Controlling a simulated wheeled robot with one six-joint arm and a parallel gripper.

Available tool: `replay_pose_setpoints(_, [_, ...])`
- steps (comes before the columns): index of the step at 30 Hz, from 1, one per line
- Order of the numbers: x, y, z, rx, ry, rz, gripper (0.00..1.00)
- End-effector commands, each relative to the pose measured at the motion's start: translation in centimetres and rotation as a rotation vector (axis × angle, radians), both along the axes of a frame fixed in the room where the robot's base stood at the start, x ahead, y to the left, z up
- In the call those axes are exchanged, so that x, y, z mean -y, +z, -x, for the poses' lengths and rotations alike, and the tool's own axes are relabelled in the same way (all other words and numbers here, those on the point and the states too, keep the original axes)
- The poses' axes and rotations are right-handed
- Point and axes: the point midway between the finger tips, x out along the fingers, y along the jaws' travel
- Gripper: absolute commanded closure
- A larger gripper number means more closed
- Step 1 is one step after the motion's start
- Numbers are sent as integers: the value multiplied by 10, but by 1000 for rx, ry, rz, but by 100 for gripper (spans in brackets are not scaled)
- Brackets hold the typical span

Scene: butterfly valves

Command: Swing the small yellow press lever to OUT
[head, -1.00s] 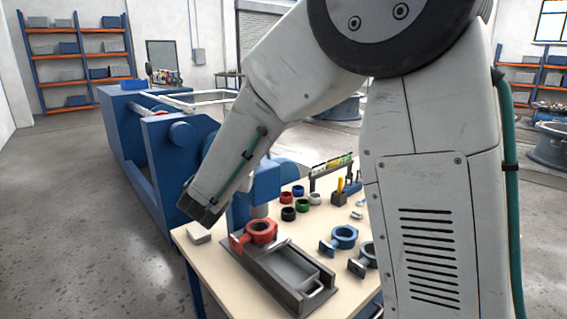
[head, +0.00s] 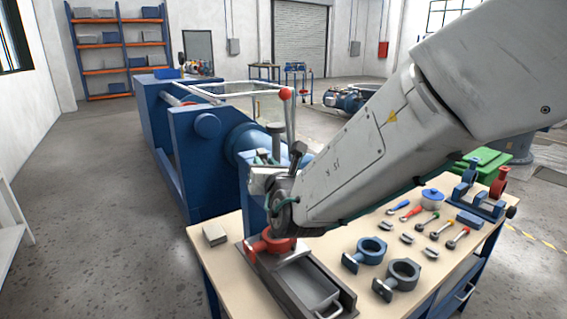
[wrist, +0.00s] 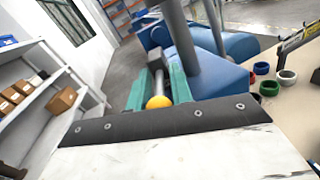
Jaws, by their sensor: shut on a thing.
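The small yellow press lever shows in the wrist view as a yellow ball knob (wrist: 158,102) on a short grey rod. My gripper (wrist: 157,82) has its two teal fingers on either side of the rod and knob and is shut on the lever. A dark block and a grey upright post stand just beyond. In the head view the blue press (head: 253,212) is partly covered by my wrist, and the yellow knob is hidden. A red valve body (head: 270,245) sits at the press base, in front of the press. No OUT mark is readable.
A long lever with a red ball (head: 286,93) rises behind my wrist. A grey tray (head: 305,287) lies before the press. Blue (head: 369,250) and dark (head: 404,274) ring bodies and hand tools lie right on the bench.

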Motion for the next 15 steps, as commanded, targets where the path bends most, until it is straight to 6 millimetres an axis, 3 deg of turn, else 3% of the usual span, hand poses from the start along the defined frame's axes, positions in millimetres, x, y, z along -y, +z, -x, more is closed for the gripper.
replay_pose_setpoints(13, [-5,4,1,6,16,-7,100])
replay_pose_setpoints(14, [-5,4,1,6,16,-7,75])
replay_pose_setpoints(15, [-5,4,1,6,16,-7,64])
